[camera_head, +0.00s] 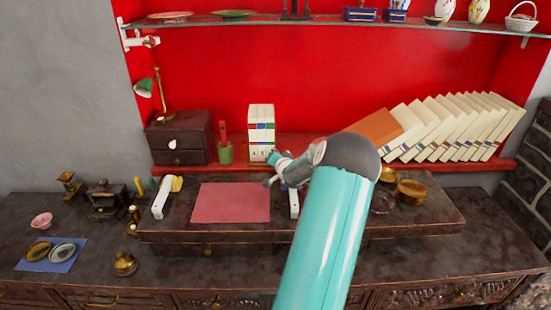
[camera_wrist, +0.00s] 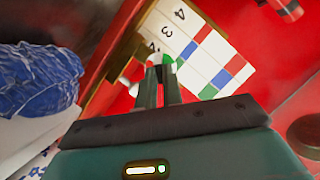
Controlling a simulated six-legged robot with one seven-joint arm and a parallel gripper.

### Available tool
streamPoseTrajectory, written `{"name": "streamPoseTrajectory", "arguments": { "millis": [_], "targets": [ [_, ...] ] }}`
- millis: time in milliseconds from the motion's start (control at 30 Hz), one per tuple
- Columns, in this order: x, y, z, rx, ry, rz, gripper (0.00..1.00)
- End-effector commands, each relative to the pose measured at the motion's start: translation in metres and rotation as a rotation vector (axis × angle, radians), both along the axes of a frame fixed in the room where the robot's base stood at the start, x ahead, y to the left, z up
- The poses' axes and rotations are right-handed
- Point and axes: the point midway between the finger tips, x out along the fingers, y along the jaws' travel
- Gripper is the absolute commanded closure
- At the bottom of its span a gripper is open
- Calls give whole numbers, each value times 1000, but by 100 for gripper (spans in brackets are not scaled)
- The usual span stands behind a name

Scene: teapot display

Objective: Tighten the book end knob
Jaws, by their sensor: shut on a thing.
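The numbered white books (camera_head: 262,125) stand upright in a row on the red shelf. They also show in the wrist view (camera_wrist: 196,48), with digits and red, blue and green blocks on their spines. A brownish-gold strip, seemingly the book end (camera_wrist: 117,62), runs along their left side there. My gripper (camera_wrist: 160,72) is shut at the lower edge of the books, on what seems to be the book end knob. The knob is mostly hidden between the fingertips; only small pale and green bits show. In the head view my gripper (camera_head: 272,160) is just below the books.
A row of leaning white books (camera_head: 455,125) and an orange one stand to the right. A green cup (camera_head: 225,153) and a dark drawer box (camera_head: 180,137) stand left. A red mat (camera_head: 232,202) lies below. A blurred blue object (camera_wrist: 38,80) is close in the wrist view.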

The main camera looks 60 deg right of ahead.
Motion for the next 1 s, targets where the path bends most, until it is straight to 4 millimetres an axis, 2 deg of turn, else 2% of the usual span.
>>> {"name": "streamPoseTrajectory", "arguments": {
  "millis": [300, 767, 800, 900, 1000],
  "targets": [
    [0, 0, -2, 55, -101, 0, 100],
    [0, 0, -2, 62, -115, 1, 100],
    [0, 0, -2, 62, -115, 1, 90],
    [0, 0, -2, 61, -115, 1, 70],
    [0, 0, -2, 61, -115, 1, 70]
  ]
}}
